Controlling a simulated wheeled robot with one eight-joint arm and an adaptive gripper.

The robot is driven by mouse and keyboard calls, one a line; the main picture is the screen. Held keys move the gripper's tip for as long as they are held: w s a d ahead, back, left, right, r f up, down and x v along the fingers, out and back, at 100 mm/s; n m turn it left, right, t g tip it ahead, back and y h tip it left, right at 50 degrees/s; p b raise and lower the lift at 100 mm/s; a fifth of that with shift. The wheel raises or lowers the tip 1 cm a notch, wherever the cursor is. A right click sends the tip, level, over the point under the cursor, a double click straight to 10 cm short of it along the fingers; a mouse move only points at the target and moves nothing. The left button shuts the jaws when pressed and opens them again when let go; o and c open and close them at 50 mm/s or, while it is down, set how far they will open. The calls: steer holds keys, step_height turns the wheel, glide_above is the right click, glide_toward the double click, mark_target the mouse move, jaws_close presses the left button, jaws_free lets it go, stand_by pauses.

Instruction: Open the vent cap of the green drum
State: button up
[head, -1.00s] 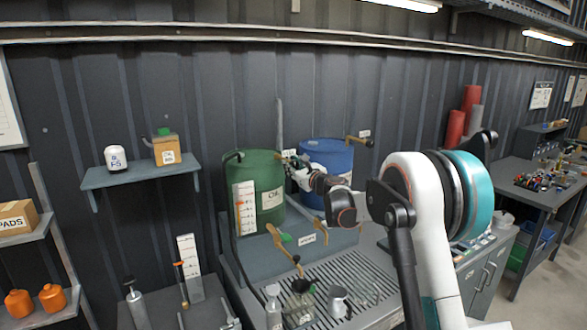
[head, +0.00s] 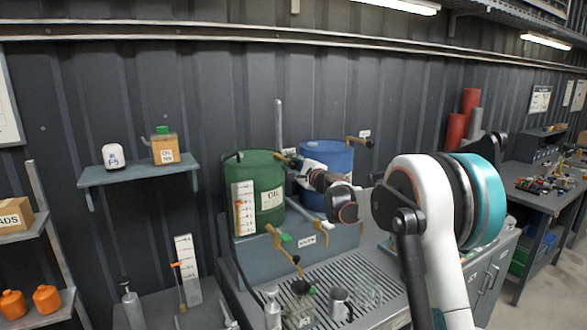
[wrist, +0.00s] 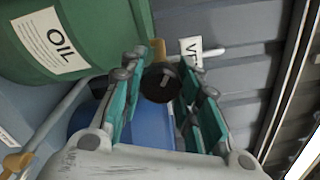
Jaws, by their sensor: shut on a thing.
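The green drum (head: 256,180) stands against the wall with an OIL label; its side and label also show at upper left in the wrist view (wrist: 90,35). The vent cap (wrist: 160,83) is a round black knob beside a brass fitting and a VENT tag (wrist: 190,47). My gripper (wrist: 160,90) is shut on the cap, with a teal-padded finger on each side of it. In the head view my gripper (head: 290,161) reaches the drum's upper right edge, and the cap is too small and covered to make out there.
A blue drum (head: 335,160) stands close on the right, behind my wrist. A slatted drain bench (head: 330,270) with cans and a jug lies below. A shelf (head: 138,172) hangs at left.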

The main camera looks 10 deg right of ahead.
steer(key=n+b, duration=0.1)
steer(key=n, duration=1.1)
steer(key=shift+n+b, duration=0.3)
steer(key=shift+b, duration=0.05)
stand_by(0.4)
steer(key=o, duration=1.1)
steer(key=shift+s, duration=0.1)
steer(key=v, duration=1.2)
steer(key=shift+r, duration=0.1)
